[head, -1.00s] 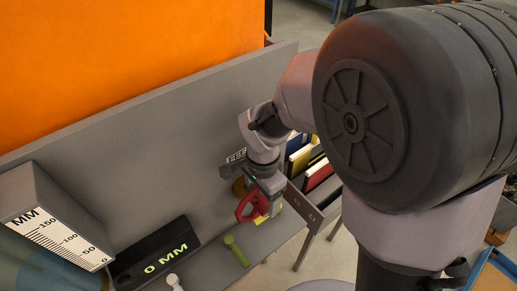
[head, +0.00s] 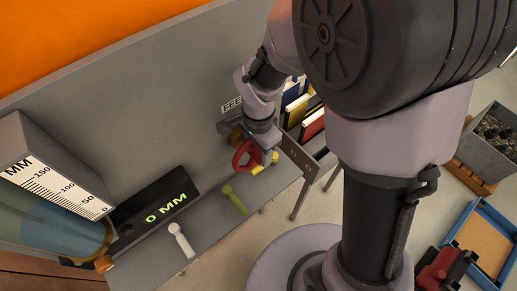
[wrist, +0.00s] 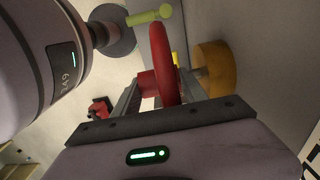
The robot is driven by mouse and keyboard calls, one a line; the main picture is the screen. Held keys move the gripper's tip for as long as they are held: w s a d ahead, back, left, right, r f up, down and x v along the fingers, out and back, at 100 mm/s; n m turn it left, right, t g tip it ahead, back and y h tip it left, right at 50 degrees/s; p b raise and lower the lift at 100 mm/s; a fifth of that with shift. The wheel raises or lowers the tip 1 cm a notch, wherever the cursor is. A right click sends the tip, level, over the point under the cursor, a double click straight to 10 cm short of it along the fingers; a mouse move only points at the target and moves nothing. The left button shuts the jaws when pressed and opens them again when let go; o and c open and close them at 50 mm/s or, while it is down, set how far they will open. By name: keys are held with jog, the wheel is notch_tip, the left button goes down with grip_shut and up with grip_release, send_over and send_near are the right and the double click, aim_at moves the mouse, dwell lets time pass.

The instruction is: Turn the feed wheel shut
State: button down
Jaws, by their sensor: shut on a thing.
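My gripper (wrist: 160,88) is shut on the red wheel (wrist: 162,50), whose rim passes between the fingers in the wrist view. In the head view my wrist hides part of the wheel. I cannot tell how far the wheel is turned.
A green lever (head: 235,201) and a white lever (head: 181,240) stand on the grey ledge. A black display (head: 155,210) reads 0 MM beside a millimetre scale (head: 58,183). A rack of books (head: 303,112) is right of the wheel. A blue tray (head: 462,227) lies on the floor at right.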

jog(key=shift+d+y, duration=0.1)
jog(key=shift+y, duration=0.2)
